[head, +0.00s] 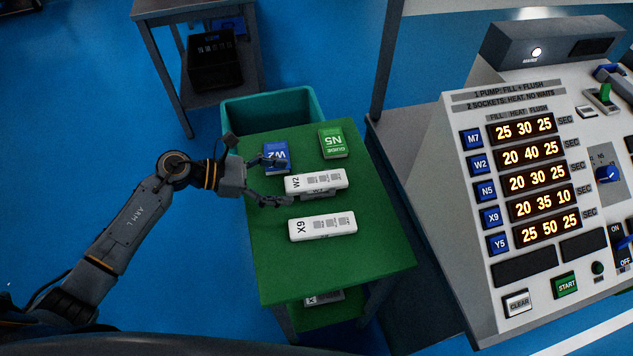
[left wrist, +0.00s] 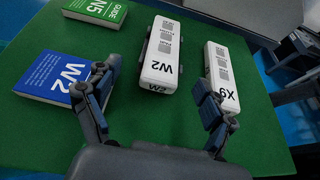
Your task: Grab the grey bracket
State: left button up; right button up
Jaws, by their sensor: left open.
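No part stands clear enough to be surely the grey bracket. A white block marked W2 (head: 316,180) lies on the green table (head: 370,255), with greyish parts showing under it; dark edge pieces show beside it in the left wrist view (left wrist: 162,55). My left gripper (head: 279,181) is open and empty at the left end of this block. In the left wrist view its fingers (left wrist: 155,88) spread apart, one near the blue W2 booklet (left wrist: 50,78), the other over the white X9 block (left wrist: 222,70). Contact cannot be told. My right gripper is out of view.
A green N5 guide (head: 334,143) lies at the table's back. A teal bin (head: 268,108) stands behind the table. A control panel (head: 540,200) stands at the right. A white item (head: 324,298) lies on the lower shelf. The table's front right is clear.

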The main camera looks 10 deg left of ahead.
aim_at(299, 182)
pick_arm(q)
jog(key=shift+w+d+f+p, duration=0.15)
jog(key=shift+d+p, duration=0.2)
jog(key=shift+d, duration=0.25)
jog(key=p+x, duration=0.1)
jog(key=x, duration=0.2)
jog(key=shift+w+d, duration=0.1)
jog(key=shift+d, duration=0.3)
jog(key=shift+w+d+f, duration=0.1)
jog(key=shift+d+f, duration=0.15)
jog(key=shift+d, duration=0.05)
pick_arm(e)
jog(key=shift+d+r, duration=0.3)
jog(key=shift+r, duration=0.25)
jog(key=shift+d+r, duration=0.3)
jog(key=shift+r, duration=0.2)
pick_arm(q)
jog(key=shift+c, duration=0.2)
jog(key=c, duration=1.1)
jog(key=shift+c, duration=0.5)
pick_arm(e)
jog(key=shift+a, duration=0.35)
pick_arm(q)
jog(key=shift+a+r, duration=0.1)
jog(key=shift+r, duration=0.1)
